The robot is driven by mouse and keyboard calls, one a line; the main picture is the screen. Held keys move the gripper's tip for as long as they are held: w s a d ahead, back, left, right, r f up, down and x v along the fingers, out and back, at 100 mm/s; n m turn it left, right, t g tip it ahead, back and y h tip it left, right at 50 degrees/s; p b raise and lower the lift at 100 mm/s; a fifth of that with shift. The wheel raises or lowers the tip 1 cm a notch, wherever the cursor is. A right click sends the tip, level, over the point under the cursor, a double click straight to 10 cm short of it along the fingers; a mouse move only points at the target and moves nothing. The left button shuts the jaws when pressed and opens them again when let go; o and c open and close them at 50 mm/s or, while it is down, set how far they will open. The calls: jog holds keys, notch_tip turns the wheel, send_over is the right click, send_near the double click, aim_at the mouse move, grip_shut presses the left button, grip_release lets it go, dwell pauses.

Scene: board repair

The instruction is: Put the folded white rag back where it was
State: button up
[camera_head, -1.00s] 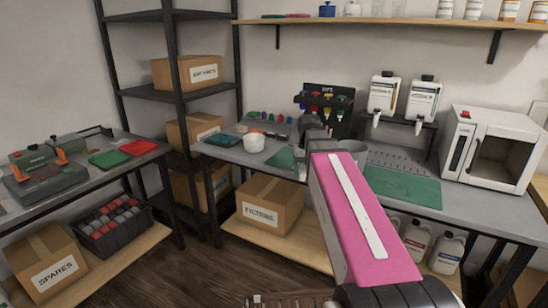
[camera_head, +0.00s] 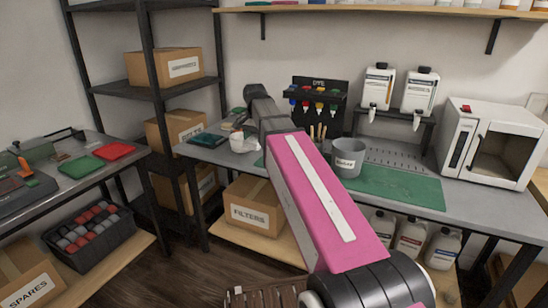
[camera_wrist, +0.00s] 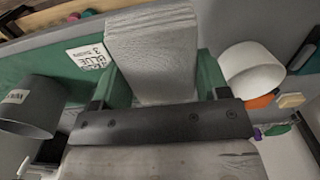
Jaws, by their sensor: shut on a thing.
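The folded white rag (camera_wrist: 152,55) shows in the wrist view as a thick, layered, pale block. The rag's far end points to the top of the picture, over the green mat (camera_wrist: 50,62). In the head view my pink arm reaches to the bench's left part; the fingers and rag cannot be made out there.
A white bowl (camera_wrist: 252,68) is right of the rag, and a grey cup (camera_wrist: 30,105) is left. A "BLUE 3" card (camera_wrist: 90,56) lies beside the rag. The head view shows the grey cup (camera_head: 347,158), dye rack (camera_head: 318,105) and white microwave (camera_head: 490,145).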

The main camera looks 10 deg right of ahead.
jog(key=w+d+f, duration=0.1)
jog(key=d+f, duration=0.1)
jog(key=w+d+f, duration=0.2)
jog(key=d, duration=0.1)
jog(key=w+d+f, duration=0.1)
jog(key=w+d, duration=0.1)
jog(key=d, duration=0.1)
jog(key=shift+w+f, duration=0.2)
jog(key=shift+f, duration=0.2)
jog(key=shift+d+f, duration=0.1)
jog(key=shift+f, duration=2)
jog(key=shift+f, duration=0.15)
jog(key=o, duration=1)
notch_tip(320, 180, up, 12)
jog(key=shift+r, duration=0.2)
